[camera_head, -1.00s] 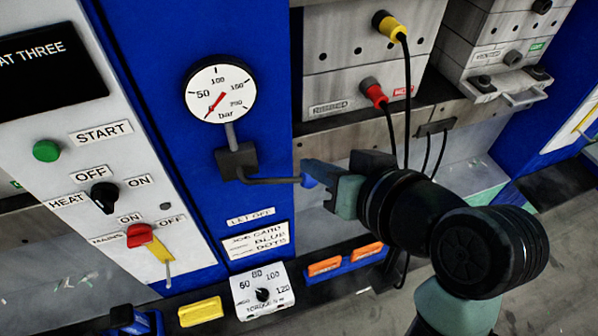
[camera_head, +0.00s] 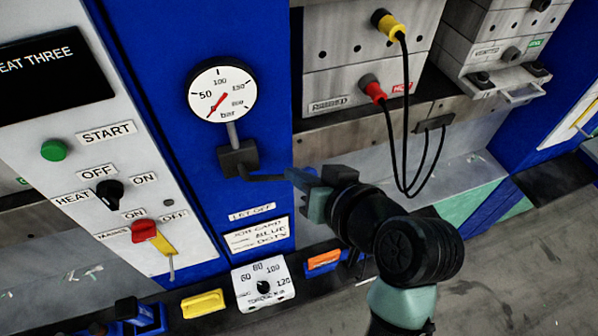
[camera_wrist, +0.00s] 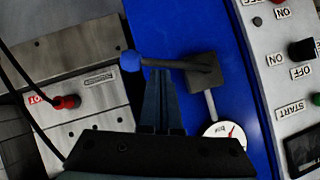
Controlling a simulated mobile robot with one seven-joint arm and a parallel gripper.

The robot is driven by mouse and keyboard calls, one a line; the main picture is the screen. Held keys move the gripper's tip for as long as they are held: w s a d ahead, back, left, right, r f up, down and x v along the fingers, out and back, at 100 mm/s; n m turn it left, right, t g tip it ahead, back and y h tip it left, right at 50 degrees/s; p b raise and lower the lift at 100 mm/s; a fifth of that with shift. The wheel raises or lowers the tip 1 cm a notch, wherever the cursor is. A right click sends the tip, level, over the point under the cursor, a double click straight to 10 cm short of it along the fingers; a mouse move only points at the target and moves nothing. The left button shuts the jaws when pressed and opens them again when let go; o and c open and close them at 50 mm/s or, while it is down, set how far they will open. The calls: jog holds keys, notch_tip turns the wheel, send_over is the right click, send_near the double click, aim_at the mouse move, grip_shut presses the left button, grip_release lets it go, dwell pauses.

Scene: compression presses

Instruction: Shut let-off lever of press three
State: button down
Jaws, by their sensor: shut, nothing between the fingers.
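The let-off lever (camera_head: 262,178) is a dark rod running from a dark valve block (camera_head: 238,158) below the round pressure gauge (camera_head: 221,90) on the blue panel. The wrist view shows the lever (camera_wrist: 178,63) with its blue ball knob (camera_wrist: 131,61) at the left end and the block (camera_wrist: 203,72) at the right. My gripper (camera_head: 294,176) is shut and empty, its tips at the rod's outer end. In the wrist view my gripper (camera_wrist: 160,74) has its tips right by the rod, between knob and block; contact is unclear.
A white control panel with a green START button (camera_head: 54,150) and a red mains switch (camera_head: 144,231) stands left. Yellow (camera_head: 390,26) and red (camera_head: 373,88) plugs with hanging black cables are right of the lever. A torque dial box (camera_head: 263,285) sits below.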

jog(key=shift+f+m+y, duration=0.5)
jog(key=shift+f, duration=0.05)
jog(key=s+a+f+m+t+y+b, duration=0.1)
jog(key=a+f+m+y+b, duration=0.3)
jog(key=f+m+y, duration=0.2)
jog(key=shift+s+a+f+m+y, duration=0.3)
jog(key=shift+m+y, duration=0.3)
jog(key=shift+m, duration=0.6)
jog(key=shift+r, duration=0.1)
jog(key=shift+w, duration=0.1)
dwell(0.4)
